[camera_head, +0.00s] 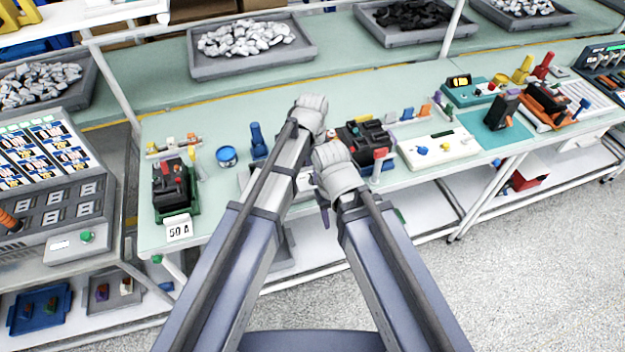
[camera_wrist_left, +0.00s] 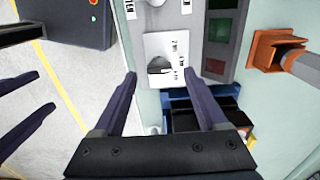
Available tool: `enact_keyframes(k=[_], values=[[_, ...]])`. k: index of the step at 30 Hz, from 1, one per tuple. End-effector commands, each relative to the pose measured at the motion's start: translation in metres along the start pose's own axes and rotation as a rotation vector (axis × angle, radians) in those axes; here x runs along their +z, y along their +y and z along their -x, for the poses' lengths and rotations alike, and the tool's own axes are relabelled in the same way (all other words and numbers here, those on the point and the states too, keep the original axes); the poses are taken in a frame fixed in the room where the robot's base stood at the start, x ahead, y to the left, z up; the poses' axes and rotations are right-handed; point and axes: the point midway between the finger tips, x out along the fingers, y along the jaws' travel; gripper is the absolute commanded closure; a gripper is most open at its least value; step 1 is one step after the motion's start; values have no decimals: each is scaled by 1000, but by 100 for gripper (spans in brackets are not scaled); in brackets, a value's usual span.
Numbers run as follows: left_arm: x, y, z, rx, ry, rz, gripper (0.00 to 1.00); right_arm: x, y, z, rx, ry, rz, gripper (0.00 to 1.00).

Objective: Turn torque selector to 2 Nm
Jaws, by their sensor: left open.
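In the left wrist view, the torque selector is a small dark and light knob (camera_wrist_left: 157,66) on a pale plate with a column of small printed labels beside it. I cannot read the labels or tell its setting surely. My left gripper (camera_wrist_left: 166,73) is open, with its dark purple fingers on either side of the knob's lower end and a wide gap between them. I see no contact with the knob. My right gripper (camera_wrist_left: 46,90) shows at the left edge of that view, its fingers apart and empty over the floor. In the head view my forearms hide most of the selector's place.
Beside the plate are red and green windows (camera_wrist_left: 217,28), a blue tray (camera_wrist_left: 180,97) and an orange holder (camera_wrist_left: 272,48). A dark box with buttons (camera_wrist_left: 75,20) is at upper left. In the head view, a breaker marked 50 A (camera_head: 172,187) and a blue round container (camera_head: 227,156) stand on the bench.

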Motion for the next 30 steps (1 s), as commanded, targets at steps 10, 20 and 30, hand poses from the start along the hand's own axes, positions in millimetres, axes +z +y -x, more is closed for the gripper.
enact_keyframes(k=[10,20,30], values=[[0,0,-29,0,0,0,25,-2,-3,-29,0,0,0,50],[0,0,-28,0,0,0,37,-2,-3,-28,0,0,0,50],[0,0,-28,0,0,0,76,-2,-3,-28,0,0,0,50]])
